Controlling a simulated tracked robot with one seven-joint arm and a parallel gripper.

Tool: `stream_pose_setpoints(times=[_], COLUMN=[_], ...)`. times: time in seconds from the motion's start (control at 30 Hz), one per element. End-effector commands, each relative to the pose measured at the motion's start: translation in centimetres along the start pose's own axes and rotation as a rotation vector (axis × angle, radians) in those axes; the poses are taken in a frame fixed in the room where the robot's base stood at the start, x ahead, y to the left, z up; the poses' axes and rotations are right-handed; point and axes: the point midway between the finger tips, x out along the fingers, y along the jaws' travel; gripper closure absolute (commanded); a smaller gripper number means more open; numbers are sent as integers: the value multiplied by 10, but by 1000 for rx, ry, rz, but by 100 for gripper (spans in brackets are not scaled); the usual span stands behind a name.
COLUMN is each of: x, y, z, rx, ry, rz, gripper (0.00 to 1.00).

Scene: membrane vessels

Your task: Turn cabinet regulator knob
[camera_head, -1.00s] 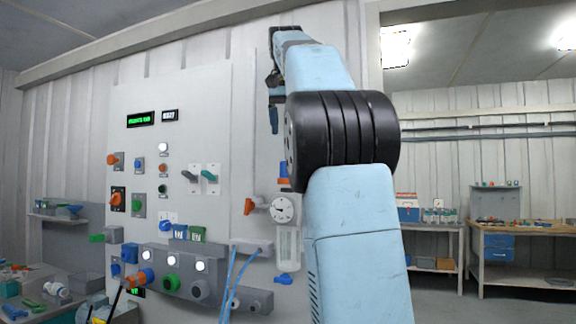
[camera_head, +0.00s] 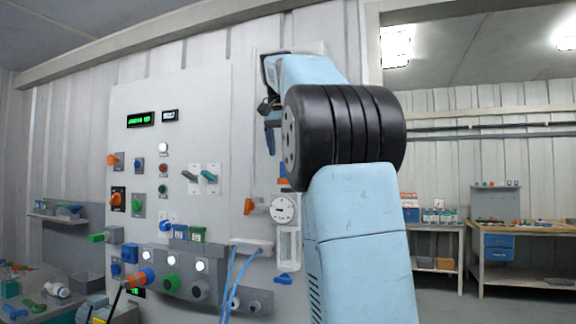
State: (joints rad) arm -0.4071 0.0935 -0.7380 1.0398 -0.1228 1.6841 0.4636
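The grey cabinet panel (camera_head: 215,130) stands at the left and centre, with several knobs and switches. A round white gauge (camera_head: 283,209) sits near its right edge. A small orange and blue part (camera_head: 282,176) shows just above the gauge, partly hidden by my arm; it may be the regulator knob, but I cannot be sure. An orange valve handle (camera_head: 249,206) sticks out left of the gauge. My gripper (camera_head: 270,142) points down in front of the panel, above the gauge and apart from the orange and blue part. Its fingers are too small and overlapped to tell open from shut.
A grey box with large knobs (camera_head: 170,283) juts out at the lower panel, and blue hoses (camera_head: 236,275) hang beside it. A cluttered bench (camera_head: 60,305) stands at lower left. Worktables (camera_head: 525,229) stand at the back right, with clear floor before them.

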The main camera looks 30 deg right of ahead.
Motion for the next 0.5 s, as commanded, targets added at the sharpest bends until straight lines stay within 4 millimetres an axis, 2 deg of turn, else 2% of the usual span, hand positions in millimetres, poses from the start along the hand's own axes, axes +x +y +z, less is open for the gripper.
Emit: stream_pose_setpoints(times=[0.2, 0.5], x=[34, 54], y=[0, 0], z=[1, 0], rx=[0, 0], ry=[-2, -1], rz=[0, -1], gripper=[20, 20])
